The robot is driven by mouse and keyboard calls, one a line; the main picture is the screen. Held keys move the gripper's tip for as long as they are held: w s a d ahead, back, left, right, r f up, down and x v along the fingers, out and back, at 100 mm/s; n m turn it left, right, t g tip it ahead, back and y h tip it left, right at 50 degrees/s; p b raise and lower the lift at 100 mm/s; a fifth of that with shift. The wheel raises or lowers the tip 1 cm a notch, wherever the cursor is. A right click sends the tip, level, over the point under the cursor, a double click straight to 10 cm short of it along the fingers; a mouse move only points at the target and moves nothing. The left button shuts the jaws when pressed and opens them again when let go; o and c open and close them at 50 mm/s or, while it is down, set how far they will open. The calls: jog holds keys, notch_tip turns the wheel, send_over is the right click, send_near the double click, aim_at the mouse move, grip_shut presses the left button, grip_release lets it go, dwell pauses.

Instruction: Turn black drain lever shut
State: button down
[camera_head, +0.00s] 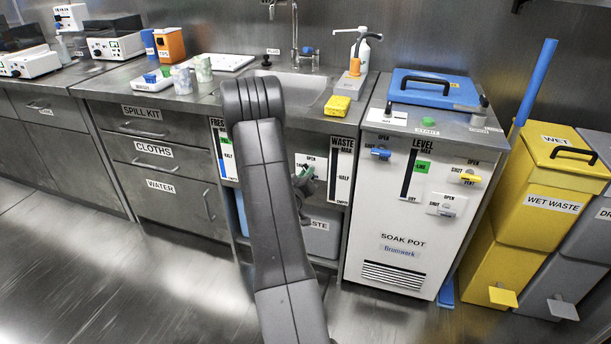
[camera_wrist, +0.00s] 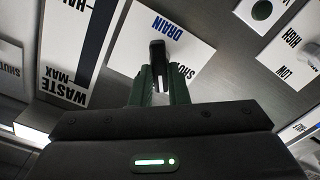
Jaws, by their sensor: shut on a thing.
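The black drain lever (camera_wrist: 157,52) shows in the wrist view, standing in front of a white plate marked DRAIN (camera_wrist: 188,32). My gripper (camera_wrist: 157,78) has its dark green fingers shut on the lever, one on each side. The word SHUT is partly visible beside the right finger; the lower part of the plate is hidden by my gripper. The lever's exact angle cannot be told.
The WASTE level gauge (camera_head: 341,165) is just right of the plate. The white SOAK POT cabinet (camera_head: 395,245) with its own blue, yellow and white levers stands further right. A grey bin (camera_head: 320,238) sits below. The floor (camera_head: 180,285) to the left is clear.

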jog(key=shift+n, duration=0.3)
jog(key=n+p, duration=0.2)
jog(key=n, duration=0.8)
jog(key=shift+a+f+p, duration=0.1)
jog(key=shift+f+p, duration=0.05)
jog(key=shift+p, duration=0.15)
jog(key=shift+n, duration=0.3)
jog(key=c, duration=1.4)
grip_release()
jog(key=p+v, duration=0.1)
jog(key=v, duration=1.2)
jog(key=shift+s+p, duration=0.35)
